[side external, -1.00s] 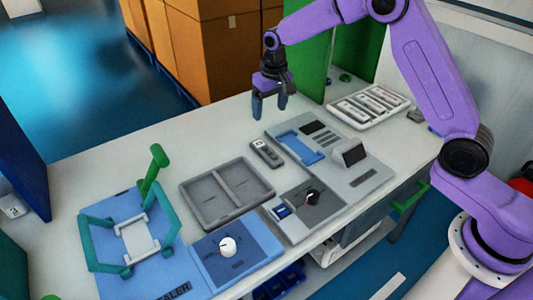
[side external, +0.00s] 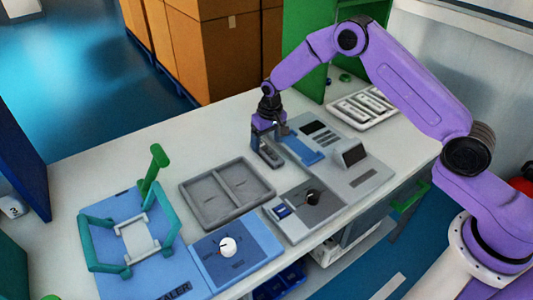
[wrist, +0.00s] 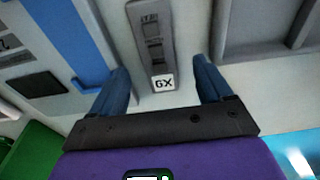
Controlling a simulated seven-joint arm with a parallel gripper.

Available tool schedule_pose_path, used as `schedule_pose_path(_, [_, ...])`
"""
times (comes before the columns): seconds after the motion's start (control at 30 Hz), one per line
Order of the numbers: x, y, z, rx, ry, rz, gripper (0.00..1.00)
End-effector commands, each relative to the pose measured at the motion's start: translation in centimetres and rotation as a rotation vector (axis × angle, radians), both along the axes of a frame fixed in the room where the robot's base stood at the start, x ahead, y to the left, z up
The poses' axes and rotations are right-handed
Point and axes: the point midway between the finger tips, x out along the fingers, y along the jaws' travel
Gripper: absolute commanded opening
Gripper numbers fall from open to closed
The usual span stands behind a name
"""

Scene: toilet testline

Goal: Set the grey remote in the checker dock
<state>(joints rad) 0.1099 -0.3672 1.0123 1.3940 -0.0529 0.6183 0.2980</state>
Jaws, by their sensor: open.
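The grey remote (side external: 270,159) lies on the white bench, between the two-part grey tray and the checker panel. In the wrist view the remote (wrist: 152,40) has dark buttons and a white "GX" label at its near end. My gripper (wrist: 161,72) is open, with one blue finger on each side of the label end, apart from it. In the side view my gripper (side external: 266,150) is low over the remote and hides part of it. The checker dock (side external: 303,150) looks like the blue recess on the grey panel, right of the remote; its blue edge (wrist: 78,40) shows in the wrist view.
The grey tray (side external: 208,206) is empty. A small screen (side external: 349,153) stands up from the checker panel (side external: 365,180). A blue sealer with a green frame (side external: 85,235) is at the front left. A white rack (side external: 345,112) holds several remotes at the back right.

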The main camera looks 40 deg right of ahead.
Motion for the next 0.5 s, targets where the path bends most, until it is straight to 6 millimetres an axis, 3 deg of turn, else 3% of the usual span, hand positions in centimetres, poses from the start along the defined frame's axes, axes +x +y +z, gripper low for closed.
schedule_pose_path(0.23, [0.3,-0.3,-3.4,-0.001,0.003,0.000,0.79])
schedule_pose_path(0.5, [0.4,-0.2,-4.0,0.000,0.000,0.000,0.79])
